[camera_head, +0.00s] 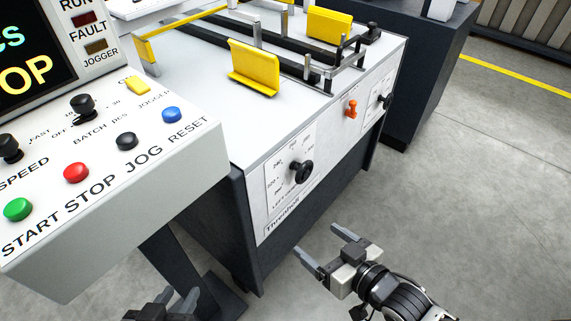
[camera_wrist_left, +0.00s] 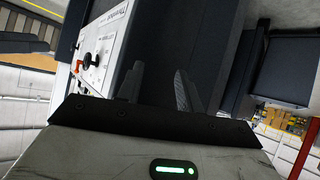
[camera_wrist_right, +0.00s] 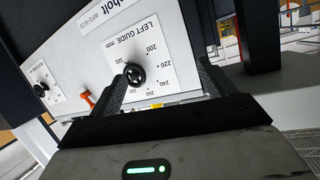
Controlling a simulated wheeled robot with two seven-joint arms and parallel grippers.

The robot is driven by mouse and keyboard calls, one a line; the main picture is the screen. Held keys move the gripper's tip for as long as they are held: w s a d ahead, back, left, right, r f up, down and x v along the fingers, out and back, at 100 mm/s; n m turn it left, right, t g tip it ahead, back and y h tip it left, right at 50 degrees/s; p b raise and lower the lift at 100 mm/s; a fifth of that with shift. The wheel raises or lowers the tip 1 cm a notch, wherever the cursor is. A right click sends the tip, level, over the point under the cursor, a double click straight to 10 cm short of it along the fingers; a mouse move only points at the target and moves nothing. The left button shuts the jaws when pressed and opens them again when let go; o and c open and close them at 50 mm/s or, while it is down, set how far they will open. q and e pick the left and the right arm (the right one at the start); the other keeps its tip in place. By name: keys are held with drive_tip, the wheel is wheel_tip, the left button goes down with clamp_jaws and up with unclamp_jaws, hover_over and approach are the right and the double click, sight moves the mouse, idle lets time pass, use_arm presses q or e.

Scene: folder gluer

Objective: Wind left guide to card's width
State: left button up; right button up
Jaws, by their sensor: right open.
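The left guide's black hand knob (camera_head: 301,172) sits on a white dial plate on the machine's front face. In the right wrist view the plate reads "LEFT GUIDE mm", and the knob (camera_wrist_right: 135,75) appears between my finger lines. I cannot read its pointer's setting. My right gripper (camera_head: 316,241) is open and empty, below and in front of the panel, apart from the knob. My left gripper (camera_wrist_left: 160,70) is open and empty, low beside the console. Yellow guide plates (camera_head: 254,75) stand on the machine top. I cannot make out a card.
The control console (camera_head: 110,190) with coloured buttons juts out at the left, above my left gripper. An orange lever (camera_head: 351,108) and a second black knob (camera_head: 386,98) are further right on the panel. The floor (camera_head: 480,210) at the right is clear.

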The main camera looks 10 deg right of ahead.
drive_tip(key=w+d+f+n+t+y+b, duration=0.1)
drive_tip(key=w+d+f+n+y+b, duration=0.1)
drive_tip(key=w+d+y+b, duration=0.3)
approach(307, 174)
drive_tip(key=b+x, duration=0.1)
drive_tip(key=x, duration=0.8)
drive_tip(key=shift+w+a, duration=0.6)
drive_tip(key=shift+w, duration=0.05)
use_arm(q)
drive_tip(key=f, duration=0.1)
drive_tip(key=f+t, duration=0.1)
drive_tip(key=f, duration=0.1)
drive_tip(key=shift+s+d, duration=0.2)
drive_tip(key=shift+d, duration=0.2)
drive_tip(key=shift+r, duration=0.1)
use_arm(e)
drive_tip(key=shift+n, duration=0.3)
drive_tip(key=c, duration=1)
